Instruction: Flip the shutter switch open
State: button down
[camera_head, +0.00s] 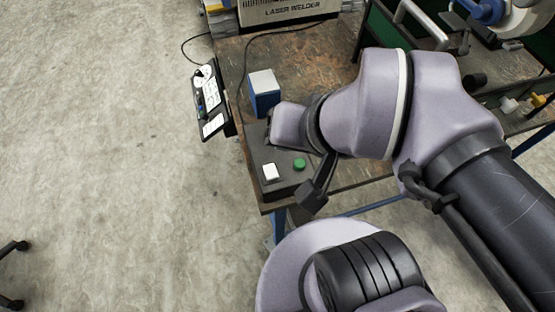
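A dark control box (285,190) sits at the near left corner of the brown workbench. I cannot make out the shutter switch; the back part of the box is behind the end of my arm. My gripper (287,128) is at the end of the pale arm, over or just behind the box. Its fingers are not clearly visible, so I cannot tell if they are open or shut, or touching anything.
A blue box with a white top (264,90) stands close behind my gripper. A black panel with white labels (210,102) hangs off the bench's left edge. A laser welder (290,10) is at the back. Other equipment stands at the right. The floor at left is mostly clear.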

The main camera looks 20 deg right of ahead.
aim_at(269, 171)
jog(key=j+z, duration=0.25)
jog(key=z, duration=0.15)
jog(key=k+j+z, duration=0.15)
jog(key=z, duration=0.2)
jog(key=k+j+z, duration=0.15)
jog(key=j+z, duration=0.25)
